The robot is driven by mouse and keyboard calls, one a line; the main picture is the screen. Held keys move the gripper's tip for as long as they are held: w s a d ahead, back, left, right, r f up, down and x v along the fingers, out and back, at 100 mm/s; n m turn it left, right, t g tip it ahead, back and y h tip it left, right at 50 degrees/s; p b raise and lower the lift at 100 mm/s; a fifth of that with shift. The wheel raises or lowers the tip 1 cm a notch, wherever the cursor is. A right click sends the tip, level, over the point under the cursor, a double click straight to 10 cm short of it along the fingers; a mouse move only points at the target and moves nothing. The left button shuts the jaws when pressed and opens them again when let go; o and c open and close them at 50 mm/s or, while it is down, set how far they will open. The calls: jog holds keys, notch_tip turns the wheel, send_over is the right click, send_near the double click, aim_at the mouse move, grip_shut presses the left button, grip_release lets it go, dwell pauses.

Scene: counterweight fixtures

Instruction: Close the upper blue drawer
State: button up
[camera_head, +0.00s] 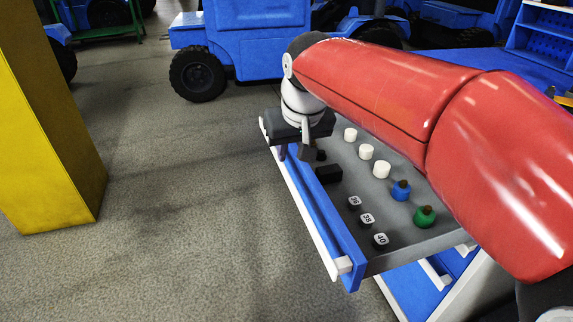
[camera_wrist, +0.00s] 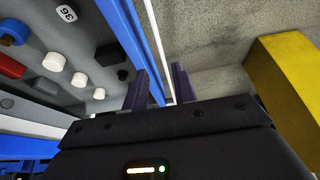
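The upper blue drawer (camera_head: 347,262) is pulled out, its grey interior showing in the head view. A white handle bar (camera_head: 304,207) runs along its blue front. My gripper (camera_head: 295,149) is at the far end of this front. In the wrist view my gripper (camera_wrist: 159,86) has its two fingers apart, one on the drawer's inner side and one outside the handle bar (camera_wrist: 156,40). The blue front panel (camera_wrist: 139,42) passes between them. Gaps show beside the fingers; whether either one touches is unclear.
The drawer holds white knobs (camera_head: 366,151), a blue piece (camera_head: 401,190), a green piece (camera_head: 424,217), numbered black blocks (camera_head: 367,220) and a black block (camera_head: 328,174). A yellow post (camera_head: 50,140) stands left. Open floor (camera_head: 190,210) lies before the drawer. Blue vehicles (camera_head: 245,50) stand behind.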

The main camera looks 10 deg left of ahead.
aim_at(287, 171)
jog(key=b+x, duration=0.1)
jog(key=x, duration=0.6)
jog(key=shift+w+a+f, duration=0.1)
jog(key=shift+a+f, duration=0.15)
jog(key=shift+f, duration=0.05)
grip_shut()
